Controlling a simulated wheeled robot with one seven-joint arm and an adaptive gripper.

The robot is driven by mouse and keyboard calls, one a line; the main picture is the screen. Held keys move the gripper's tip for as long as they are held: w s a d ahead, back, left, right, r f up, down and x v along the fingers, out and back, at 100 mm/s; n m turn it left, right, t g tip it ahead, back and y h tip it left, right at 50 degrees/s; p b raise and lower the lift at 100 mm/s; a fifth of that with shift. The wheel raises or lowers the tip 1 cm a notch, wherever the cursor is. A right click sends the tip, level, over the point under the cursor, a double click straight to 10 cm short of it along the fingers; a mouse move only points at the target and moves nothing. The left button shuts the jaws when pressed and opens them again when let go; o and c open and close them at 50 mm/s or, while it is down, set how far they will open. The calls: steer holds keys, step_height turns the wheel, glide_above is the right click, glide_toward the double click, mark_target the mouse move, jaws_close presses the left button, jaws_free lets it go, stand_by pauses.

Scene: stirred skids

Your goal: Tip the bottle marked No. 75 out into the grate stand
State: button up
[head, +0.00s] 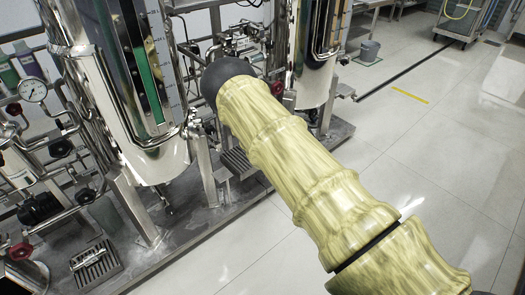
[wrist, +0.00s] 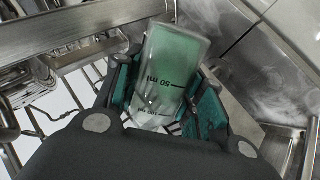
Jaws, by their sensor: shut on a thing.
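In the wrist view my gripper (wrist: 165,92) is shut on a clear bottle (wrist: 172,50) between its teal-lined fingers. In the head view my arm hides the gripper and the bottle.
In the head view a steel vessel (head: 160,165) with a green level strip stands on a grey skid (head: 200,225), with pipes and a gauge (head: 33,89) at left. A second vessel (head: 318,65) stands behind. Small slotted grates (head: 95,262) lie on the skid.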

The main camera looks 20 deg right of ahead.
steer(key=shift+n+b, duration=0.3)
steer(key=shift+b, duration=0.25)
steer(key=shift+d+r+g+h, duration=0.1)
steer(key=shift+g+h, duration=0.2)
steer(key=shift+b, duration=0.45)
steer(key=shift+h+b, duration=0.3)
steer(key=shift+b, duration=0.2)
steer(key=shift+n+g+h+b, duration=0.3)
steer(key=shift+n+g+b, duration=0.15)
steer(key=shift+b, duration=0.55)
steer(key=shift+r+p, duration=0.2)
steer(key=shift+p, duration=0.25)
steer(key=shift+f+g+p, duration=0.1)
steer(key=shift+g+p, duration=0.15)
steer(key=shift+p, duration=0.9)
stand_by(0.6)
stand_by(0.4)
